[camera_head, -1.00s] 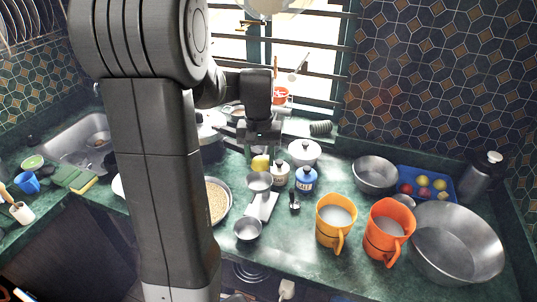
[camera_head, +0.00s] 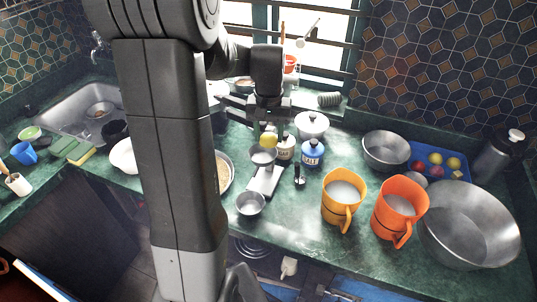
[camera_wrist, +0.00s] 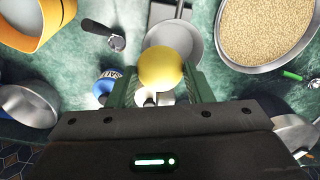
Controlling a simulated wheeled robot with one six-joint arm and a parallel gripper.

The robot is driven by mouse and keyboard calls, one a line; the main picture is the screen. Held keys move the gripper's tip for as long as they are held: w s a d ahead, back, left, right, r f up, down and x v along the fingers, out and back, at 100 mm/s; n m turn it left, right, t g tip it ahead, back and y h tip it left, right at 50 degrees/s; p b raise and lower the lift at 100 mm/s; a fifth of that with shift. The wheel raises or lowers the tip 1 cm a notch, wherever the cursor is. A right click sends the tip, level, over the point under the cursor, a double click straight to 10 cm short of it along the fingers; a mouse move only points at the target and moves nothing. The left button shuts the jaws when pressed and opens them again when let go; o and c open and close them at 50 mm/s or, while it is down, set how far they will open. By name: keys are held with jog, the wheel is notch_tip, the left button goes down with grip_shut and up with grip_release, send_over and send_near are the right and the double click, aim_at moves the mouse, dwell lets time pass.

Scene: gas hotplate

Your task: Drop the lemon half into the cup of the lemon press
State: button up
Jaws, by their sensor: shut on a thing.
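My gripper (camera_head: 268,128) is shut on the yellow lemon half (camera_head: 268,141). In the wrist view the lemon half (camera_wrist: 161,67) sits between the two green fingers, its rounded side towards the camera. The lemon press has a round grey metal cup (camera_head: 263,158) on a pale base (camera_head: 266,181). In the wrist view the cup (camera_wrist: 190,42) lies just beyond the lemon half, which overlaps its near part. The lemon half appears above the cup's far side; the exact height gap cannot be told. The cup's inside is partly hidden.
Yellow (camera_head: 344,200) and orange (camera_head: 399,208) mugs stand farther right.

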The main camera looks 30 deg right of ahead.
jog(key=o, duration=1)
jog(key=shift+o, duration=0.2)
jog(key=shift+r, duration=0.15)
notch_tip(320, 180, up, 14)
jog(key=b, duration=0.1)
jog(key=shift+f, duration=0.2)
notch_tip(320, 180, down, 14)
jog(key=shift+f+p, duration=0.1)
jog(key=shift+p, duration=0.5)
notch_tip(320, 180, up, 3)
jog(key=shift+f+p, duration=0.1)
jog(key=shift+p, duration=0.9)
jog(key=shift+r+p, duration=0.45)
jog(key=shift+r, duration=0.2)
